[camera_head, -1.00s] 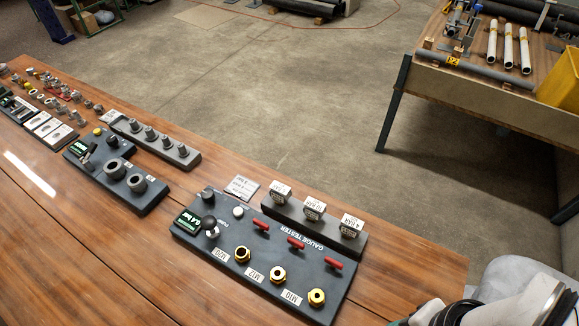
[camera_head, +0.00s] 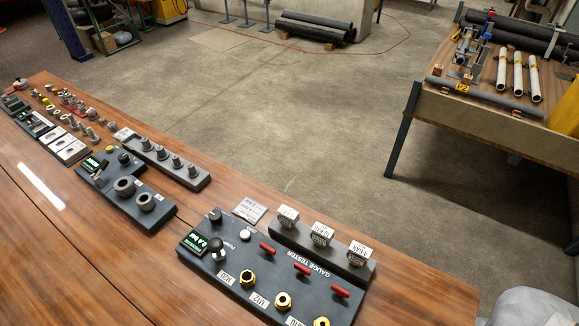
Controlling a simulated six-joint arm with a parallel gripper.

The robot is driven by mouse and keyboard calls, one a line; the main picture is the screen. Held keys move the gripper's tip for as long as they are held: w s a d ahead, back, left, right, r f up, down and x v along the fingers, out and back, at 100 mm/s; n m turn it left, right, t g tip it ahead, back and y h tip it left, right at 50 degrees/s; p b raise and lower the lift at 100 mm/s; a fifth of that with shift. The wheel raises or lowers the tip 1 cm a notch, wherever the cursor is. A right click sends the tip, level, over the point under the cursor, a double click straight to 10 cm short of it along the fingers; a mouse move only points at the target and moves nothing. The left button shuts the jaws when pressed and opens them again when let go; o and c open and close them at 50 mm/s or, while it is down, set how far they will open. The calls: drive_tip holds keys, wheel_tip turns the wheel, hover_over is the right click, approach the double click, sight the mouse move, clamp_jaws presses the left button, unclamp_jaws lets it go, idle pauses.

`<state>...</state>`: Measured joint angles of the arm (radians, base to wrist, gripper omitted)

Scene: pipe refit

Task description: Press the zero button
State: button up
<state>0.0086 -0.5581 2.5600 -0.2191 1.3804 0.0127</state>
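The dark gauge tester panel (camera_head: 232,267) lies on the wooden bench at the lower middle. It has a round white button (camera_head: 246,234), a dark knob (camera_head: 215,214), a lit green-and-white display (camera_head: 194,243) and a black ball-topped lever (camera_head: 217,245). A second dark panel (camera_head: 126,202) to the left has a small yellow button (camera_head: 110,149) and its own display (camera_head: 91,164). No zero marking is readable on either button. My gripper is not in view.
Red-handled valves (camera_head: 303,269) and brass ports (camera_head: 283,300) stand on the tester. Three labelled gauges (camera_head: 321,234) sit on a block behind. A grey block with pegs (camera_head: 166,158) stands farther left. The front of the bench is clear. A pale shape (camera_head: 530,308) fills the lower right corner.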

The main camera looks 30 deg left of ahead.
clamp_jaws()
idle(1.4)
